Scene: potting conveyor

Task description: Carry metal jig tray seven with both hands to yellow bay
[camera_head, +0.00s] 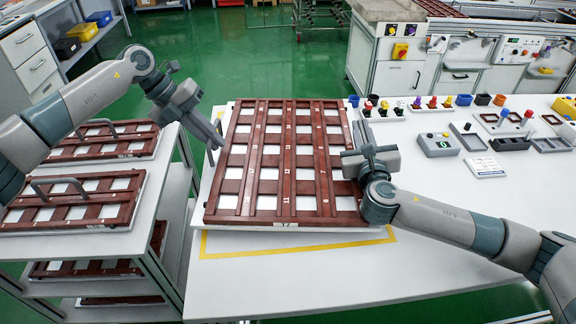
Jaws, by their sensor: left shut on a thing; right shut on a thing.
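The metal jig tray seven (290,226) is a pale tray with a dark red grid over white squares, in the middle of the head view. My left gripper (215,138) is shut on its left side, at the handle there. My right gripper (362,148) is shut on its right side handle. The tray looks level. The yellow bay (300,247) shows as a yellow outline on the white table, in front of and beside the tray's near edge; the tray hides the rest. I cannot tell whether the tray touches the table.
A white shelf cart (150,235) with several similar trays (70,203) stands close at the left. Small coloured parts, a grey box (437,145) and holders lie on the table to the right. The table front is clear.

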